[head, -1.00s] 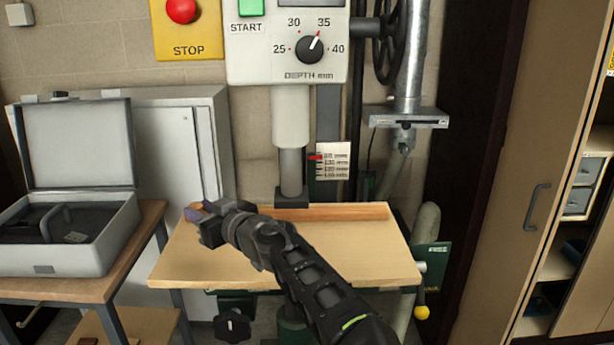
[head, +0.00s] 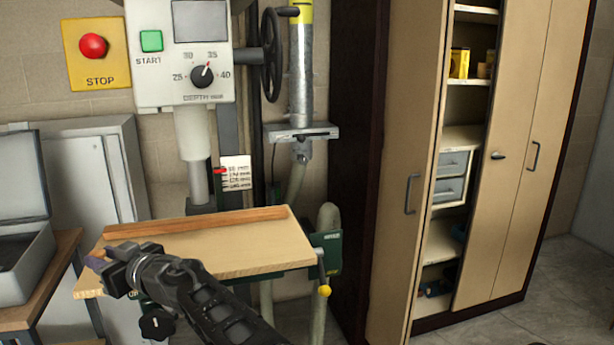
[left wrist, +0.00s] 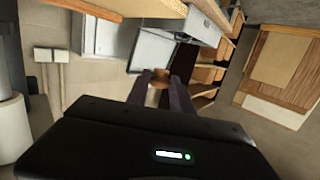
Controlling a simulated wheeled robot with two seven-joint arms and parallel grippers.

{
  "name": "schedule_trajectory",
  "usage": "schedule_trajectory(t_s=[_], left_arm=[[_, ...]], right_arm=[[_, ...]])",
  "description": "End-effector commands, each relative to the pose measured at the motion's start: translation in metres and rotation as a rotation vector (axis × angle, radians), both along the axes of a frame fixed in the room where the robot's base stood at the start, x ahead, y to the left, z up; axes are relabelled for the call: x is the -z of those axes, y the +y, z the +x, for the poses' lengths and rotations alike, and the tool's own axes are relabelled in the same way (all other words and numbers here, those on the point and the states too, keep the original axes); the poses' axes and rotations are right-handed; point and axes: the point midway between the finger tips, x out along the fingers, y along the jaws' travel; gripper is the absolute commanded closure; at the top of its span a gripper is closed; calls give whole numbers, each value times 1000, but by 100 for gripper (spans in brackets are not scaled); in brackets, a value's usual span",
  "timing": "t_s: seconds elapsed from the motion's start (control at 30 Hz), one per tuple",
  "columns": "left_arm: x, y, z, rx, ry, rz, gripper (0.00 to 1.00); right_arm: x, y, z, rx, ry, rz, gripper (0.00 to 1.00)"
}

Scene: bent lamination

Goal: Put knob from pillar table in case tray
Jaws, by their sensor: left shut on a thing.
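My left gripper (head: 95,262) is shut on a small brown thing, most likely the knob. In the left wrist view the brown knob (left wrist: 158,90) shows between the two dark fingers; in the head view the gripper mostly hides it. The gripper is over the left edge of the wooden pillar drill table (head: 235,250); its height above it is hard to judge. The open grey case (head: 28,262) stands at the far left, cut by the picture edge, its lid (head: 22,180) raised. Its dark tray (head: 12,250) shows only in part. My right gripper is out of view.
A wooden fence strip (head: 200,228) runs along the back of the drill table. The drill column and quill (head: 197,150) rise behind it. A yellow-knobbed lever (head: 324,290) sticks out at its right. The case's bench (head: 45,275) is left of the table. A tall cupboard (head: 410,190) stands at right.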

Motion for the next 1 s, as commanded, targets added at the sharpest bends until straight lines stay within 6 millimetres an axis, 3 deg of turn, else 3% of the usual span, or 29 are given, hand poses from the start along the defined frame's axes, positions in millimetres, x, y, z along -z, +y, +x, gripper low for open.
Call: schedule_trajectory(t_s=[0.27, 0.57, 1.0], left_arm=[[23, -22, 4, 108, 1, 2, 100], [66, -62, 11, 313, 2, 2, 100], [183, -170, 34, 870, 4, -4, 100]], right_arm=[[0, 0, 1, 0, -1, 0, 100], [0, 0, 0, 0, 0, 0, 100], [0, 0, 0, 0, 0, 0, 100]])
